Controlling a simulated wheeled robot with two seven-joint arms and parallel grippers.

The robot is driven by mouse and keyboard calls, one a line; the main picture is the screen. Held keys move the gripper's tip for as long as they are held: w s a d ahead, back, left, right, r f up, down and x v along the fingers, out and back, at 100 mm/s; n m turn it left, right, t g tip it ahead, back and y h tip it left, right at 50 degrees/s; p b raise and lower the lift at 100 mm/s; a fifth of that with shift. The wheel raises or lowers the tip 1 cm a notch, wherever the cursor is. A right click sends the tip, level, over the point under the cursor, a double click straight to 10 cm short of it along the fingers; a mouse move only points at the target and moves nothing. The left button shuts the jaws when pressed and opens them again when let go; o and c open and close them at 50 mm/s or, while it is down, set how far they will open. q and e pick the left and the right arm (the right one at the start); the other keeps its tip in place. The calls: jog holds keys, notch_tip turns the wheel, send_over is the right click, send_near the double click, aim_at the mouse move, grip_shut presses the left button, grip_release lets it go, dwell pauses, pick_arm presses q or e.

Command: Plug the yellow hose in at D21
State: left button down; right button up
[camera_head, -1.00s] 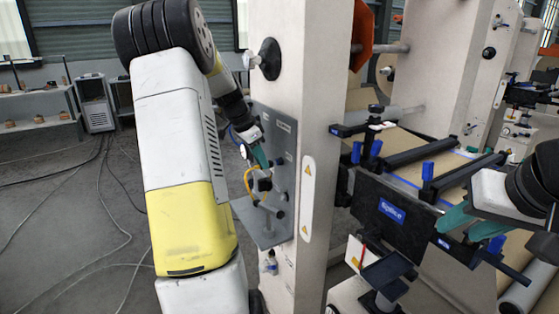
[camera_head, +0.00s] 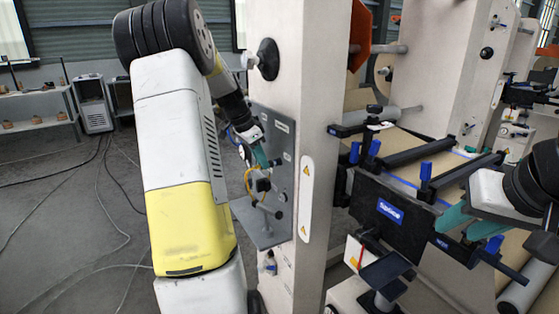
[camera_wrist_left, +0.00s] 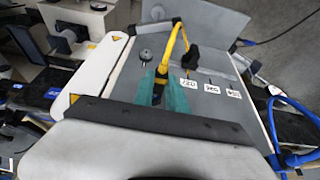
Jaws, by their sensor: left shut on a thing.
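My left gripper (camera_head: 261,156) is at the grey panel (camera_head: 285,128) on the cream column. In the left wrist view its teal fingers (camera_wrist_left: 161,92) are shut on the end of the yellow hose (camera_wrist_left: 181,38). The hose arcs away from the fingers toward the top of that view. It also shows below the gripper in the head view (camera_head: 249,183). Small white labels (camera_wrist_left: 211,89) sit in a row beside the fingers, too blurred to read surely. The fingers hide the hose tip, so I cannot tell whether it touches a port. My right gripper (camera_head: 463,232) is open and empty.
A blue hose (camera_wrist_left: 291,122) loops at the panel's right in the wrist view.

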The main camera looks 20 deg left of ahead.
pick_arm(q)
jog(key=shift+w+d, duration=0.1)
jog(key=shift+w, duration=0.05)
dwell(0.4)
jog(key=c, duration=1.3)
grip_release()
jog(key=shift+o, duration=0.2)
jog(key=shift+r, duration=0.1)
jog(key=v, duration=0.8)
jog(key=s+d+r+n+y, duration=0.1)
jog(key=s+d+r+n, duration=0.3)
jog(key=s+d, duration=0.7)
jog(key=s+d+f+n+t, duration=0.1)
jog(key=s+d, duration=0.4)
jog(key=s, duration=0.2)
jog(key=s+d+f+n+t, duration=0.1)
jog(key=s+d+n, duration=0.1)
jog(key=s+d, duration=0.3)
jog(key=s, duration=0.3)
jog(key=shift+s+f+n+t, duration=0.2)
jog(key=shift+f+n+t, duration=0.1)
jog(key=shift+f+t, duration=0.1)
